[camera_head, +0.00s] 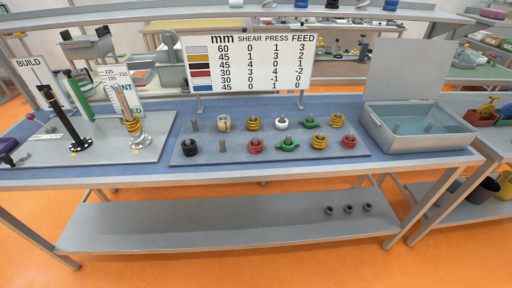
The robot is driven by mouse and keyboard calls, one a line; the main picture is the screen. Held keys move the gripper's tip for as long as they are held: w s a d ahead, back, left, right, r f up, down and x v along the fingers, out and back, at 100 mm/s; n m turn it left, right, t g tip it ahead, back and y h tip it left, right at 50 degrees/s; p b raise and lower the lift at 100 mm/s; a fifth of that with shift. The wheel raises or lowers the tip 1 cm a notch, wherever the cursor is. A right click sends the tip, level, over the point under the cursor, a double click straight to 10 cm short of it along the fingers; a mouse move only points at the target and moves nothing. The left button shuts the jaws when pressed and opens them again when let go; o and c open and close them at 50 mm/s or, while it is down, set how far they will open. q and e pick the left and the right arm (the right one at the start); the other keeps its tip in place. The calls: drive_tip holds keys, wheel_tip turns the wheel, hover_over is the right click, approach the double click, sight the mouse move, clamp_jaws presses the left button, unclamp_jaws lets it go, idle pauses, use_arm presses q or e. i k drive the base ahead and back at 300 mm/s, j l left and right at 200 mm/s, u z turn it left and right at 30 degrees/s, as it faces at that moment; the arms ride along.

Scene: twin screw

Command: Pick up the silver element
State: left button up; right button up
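Elements stand in two rows of pegs on a grey board (215,157) on the blue-topped table. A pale white or silver ring (281,124) sits on a peg in the back row, between a gold coil and a green winged piece. A cream, wider ring (224,124) stands further left in the same row. At this size I cannot tell for sure which is the silver element. Neither of my grippers is in view.
The board also holds a black ring (190,148), red rings (255,146), green pieces (288,145) and gold coils (319,142). Two pegs are bare. An open grey bin (415,147) stands right. A sign (249,64) and build plate (85,150) with upright rods stand behind and left.

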sight(223, 126)
drive_tip(key=z, duration=1.35)
drive_tip(key=u, duration=1.5)
drive_tip(key=i+u, duration=0.25)
drive_tip(key=u, duration=0.2)
drive_tip(key=i+l+u, duration=0.2)
drive_tip(key=u, duration=0.25)
